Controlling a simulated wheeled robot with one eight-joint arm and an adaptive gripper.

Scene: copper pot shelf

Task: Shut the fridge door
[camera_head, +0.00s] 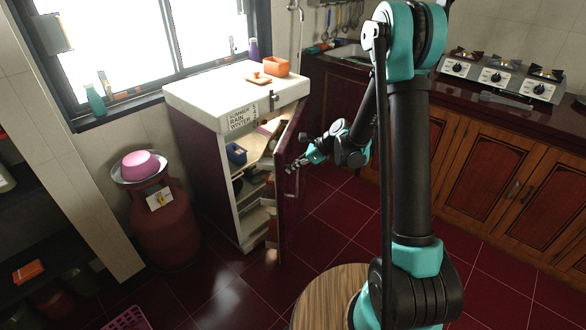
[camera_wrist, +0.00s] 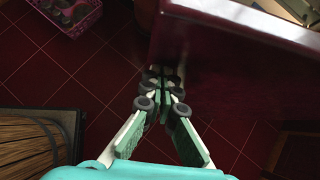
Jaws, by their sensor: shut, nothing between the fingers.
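The fridge (camera_head: 212,92) stands under the window, with a white top and shelves showing inside. Its dark red door (camera_head: 290,215) is open and swung out toward my body. In the wrist view the door (camera_wrist: 235,62) is the large maroon panel at upper right. My gripper (camera_head: 291,168) is at the door's outer face, near its free edge. It is shut and empty, with its fingertips (camera_wrist: 160,76) together at the panel's lower left corner. I cannot tell whether they touch the door.
A red gas cylinder (camera_head: 164,225) with a pink bowl (camera_head: 140,164) on top stands left of the fridge. A round wooden stool (camera_head: 325,297) is in front of me. Counter cabinets (camera_head: 490,180) line the right. Red tiled floor is free between fridge and cabinets.

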